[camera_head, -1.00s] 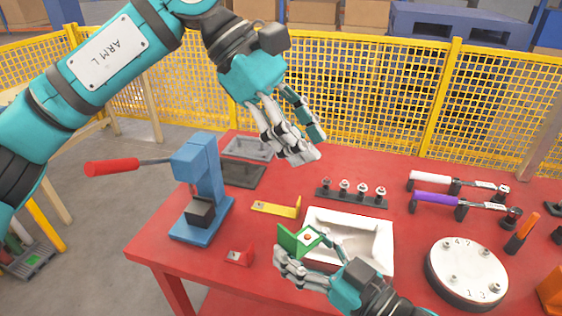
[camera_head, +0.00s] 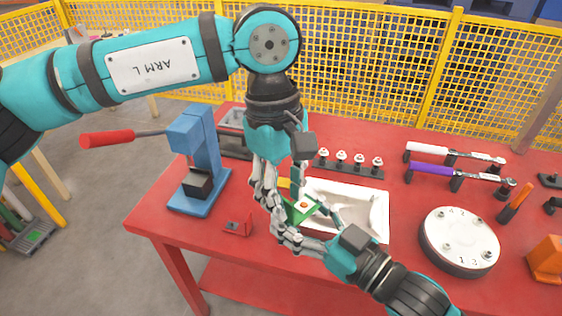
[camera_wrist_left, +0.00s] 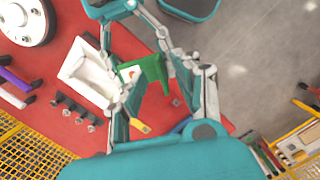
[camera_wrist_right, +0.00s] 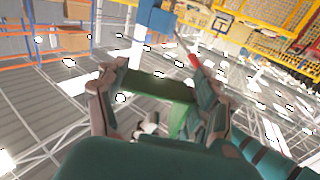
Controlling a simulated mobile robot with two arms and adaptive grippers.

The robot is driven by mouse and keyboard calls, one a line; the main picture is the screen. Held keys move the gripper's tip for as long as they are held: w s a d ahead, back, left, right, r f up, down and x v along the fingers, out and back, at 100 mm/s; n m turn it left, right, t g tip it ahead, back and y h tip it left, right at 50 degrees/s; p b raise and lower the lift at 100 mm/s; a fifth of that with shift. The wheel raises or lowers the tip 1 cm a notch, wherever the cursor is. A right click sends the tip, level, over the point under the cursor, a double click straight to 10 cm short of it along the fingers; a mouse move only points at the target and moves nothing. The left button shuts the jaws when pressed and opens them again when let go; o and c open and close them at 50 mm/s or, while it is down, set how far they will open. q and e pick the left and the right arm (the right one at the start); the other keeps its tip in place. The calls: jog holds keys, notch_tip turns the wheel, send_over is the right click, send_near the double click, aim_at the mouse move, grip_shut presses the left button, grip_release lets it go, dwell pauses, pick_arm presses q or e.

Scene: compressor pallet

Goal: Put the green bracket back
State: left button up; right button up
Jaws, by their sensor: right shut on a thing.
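The green bracket (camera_head: 299,211) is in my right gripper (camera_head: 302,226), raised in front of the white bin's left end. It also shows in the left wrist view (camera_wrist_left: 153,72) and between my right fingers in the right wrist view (camera_wrist_right: 158,86). A small pale patch with an orange dot is on its face. My left gripper (camera_head: 282,196) is directly above, pointing down, with its fingers spread on either side of the bracket. In the left wrist view, its fingers (camera_wrist_left: 163,108) are apart, and I see no clear grip on the bracket.
The white bin (camera_head: 376,232) stands just right of the bracket. A yellow bracket (camera_wrist_left: 139,126) lies close by, mostly hidden in the head view. A small red bracket (camera_head: 238,226) and a blue press (camera_head: 192,165) are to the left. A round plate (camera_head: 459,240) is at right.

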pick_arm(q)
jog(key=shift+s+d+f, duration=0.1)
jog(key=shift+f, duration=0.85)
grip_shut()
pick_arm(e)
jog(key=o, duration=1.5)
jog(key=shift+f, duration=0.1)
jog(key=s+d+f+m+t+h, duration=0.4)
jog(key=d+f+m+h, duration=0.4)
jog(key=d+h, duration=0.3)
jog(key=shift+d+f+h, duration=0.3)
jog(key=shift+d+f, duration=0.6)
jog(key=shift+d, duration=0.05)
jog(key=shift+d, duration=0.1)
